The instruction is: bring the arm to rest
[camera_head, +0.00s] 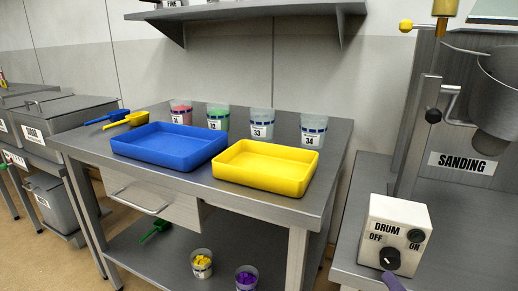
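The control box (396,234) labelled DRUM, OFF and ON stands at the lower right. A dark round knob (390,258) is on its front, and I cannot tell which way it points. A dark shape (394,283) rises from the bottom edge just below the knob. It may be the tip of my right gripper; whether its fingers are open or shut does not show, nor whether it touches the knob. My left gripper is not in view.
A steel table holds a blue tray (168,149), a yellow tray (265,171), several numbered cups and two scoops. Two more cups stand on its lower shelf (170,249). The SANDING machine (462,163) is at right. A wall shelf (245,9) hangs above.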

